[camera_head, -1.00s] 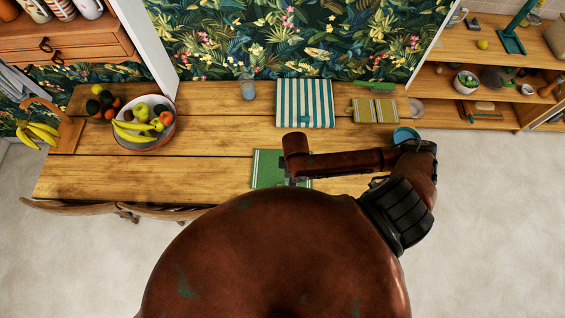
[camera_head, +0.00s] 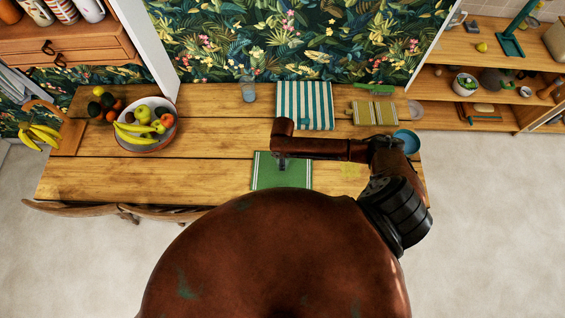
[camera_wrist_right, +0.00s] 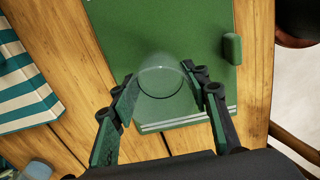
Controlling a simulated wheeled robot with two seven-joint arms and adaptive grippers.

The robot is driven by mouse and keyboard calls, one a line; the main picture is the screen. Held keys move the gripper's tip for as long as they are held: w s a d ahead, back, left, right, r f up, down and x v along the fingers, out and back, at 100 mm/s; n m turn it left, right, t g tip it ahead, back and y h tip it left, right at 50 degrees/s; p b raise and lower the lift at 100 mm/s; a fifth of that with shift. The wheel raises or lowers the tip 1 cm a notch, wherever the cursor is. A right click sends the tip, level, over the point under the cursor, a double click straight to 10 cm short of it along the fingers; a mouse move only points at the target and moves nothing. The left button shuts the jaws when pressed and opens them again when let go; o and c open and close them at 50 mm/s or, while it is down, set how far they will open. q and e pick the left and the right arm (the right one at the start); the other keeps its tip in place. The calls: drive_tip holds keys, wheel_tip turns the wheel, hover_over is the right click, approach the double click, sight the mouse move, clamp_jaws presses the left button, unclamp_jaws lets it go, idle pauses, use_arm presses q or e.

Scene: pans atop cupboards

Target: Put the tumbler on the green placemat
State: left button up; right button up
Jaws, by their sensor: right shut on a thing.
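The green placemat (camera_head: 292,175) lies near the front edge of the wooden table and also shows in the right wrist view (camera_wrist_right: 185,25). My right gripper (camera_wrist_right: 172,90) is shut on a clear glass tumbler (camera_wrist_right: 160,78), which appears over the placemat near its white-striped end. I cannot tell whether the tumbler's base touches the mat. In the head view the right gripper (camera_head: 281,162) is small beneath my arm, over the upper left part of the mat, and the tumbler is not clear there. My left gripper is not in view.
Another glass (camera_head: 248,91) stands at the back of the table (camera_head: 215,172). A striped teal cloth (camera_head: 304,105), a yellowish mat (camera_head: 375,111) and a blue bowl (camera_head: 407,140) lie beyond my arm. A fruit bowl (camera_head: 146,146) is left. A small green block (camera_wrist_right: 232,48) is at the mat's edge.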

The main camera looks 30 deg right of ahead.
drive_tip(key=shift+w+f, duration=0.1)
drive_tip(key=shift+f, duration=1.45)
drive_tip(key=shift+f, duration=0.1)
drive_tip(key=o, duration=1.2)
drive_tip(key=shift+o, duration=0.2)
wheel_tip(320, 180, up, 12)
